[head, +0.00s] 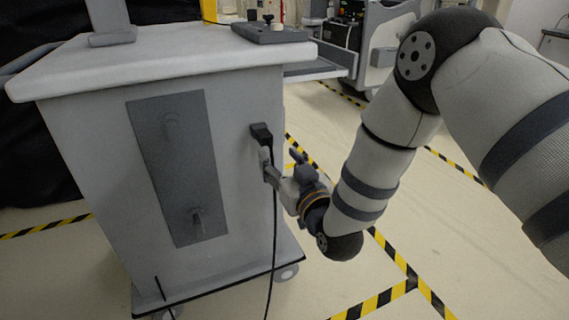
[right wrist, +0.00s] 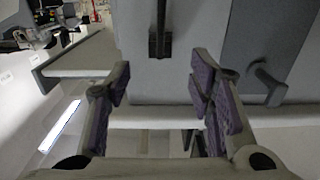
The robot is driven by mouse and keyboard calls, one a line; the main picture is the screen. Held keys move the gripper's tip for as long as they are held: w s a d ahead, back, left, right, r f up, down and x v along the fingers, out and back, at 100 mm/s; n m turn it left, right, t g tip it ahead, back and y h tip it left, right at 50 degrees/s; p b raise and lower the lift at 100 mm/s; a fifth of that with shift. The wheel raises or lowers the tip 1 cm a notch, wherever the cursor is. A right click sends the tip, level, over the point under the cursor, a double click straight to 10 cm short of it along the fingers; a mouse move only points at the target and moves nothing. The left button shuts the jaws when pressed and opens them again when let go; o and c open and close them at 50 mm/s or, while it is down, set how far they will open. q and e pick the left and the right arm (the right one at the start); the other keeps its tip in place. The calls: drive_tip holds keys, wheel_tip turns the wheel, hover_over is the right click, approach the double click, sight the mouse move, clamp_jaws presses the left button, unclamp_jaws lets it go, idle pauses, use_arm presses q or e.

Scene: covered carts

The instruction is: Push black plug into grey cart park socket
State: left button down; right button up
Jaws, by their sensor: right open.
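The grey cart (head: 75,150) stands at the left in the head view. The black plug (head: 261,132) is at the upper right of its front face, with a black cable (head: 273,230) hanging down. In the right wrist view the plug (right wrist: 160,44) shows at the top centre, beyond my fingertips. I cannot tell the socket apart from the plug, nor how deep the plug sits. My right gripper (head: 281,165) is open and empty, just below and right of the plug, near the cable. In the right wrist view its fingers (right wrist: 160,75) are spread wide. My left gripper is not in view.
A dark grey panel (head: 185,170) with two hooks is on the cart's front, left of the plug. A small control box (head: 269,32) sits on the cart top (head: 160,48). Another cart (head: 385,45) stands behind. The floor at right is clear, with yellow-black tape.

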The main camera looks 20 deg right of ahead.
drive_tip(key=shift+s, duration=1.4)
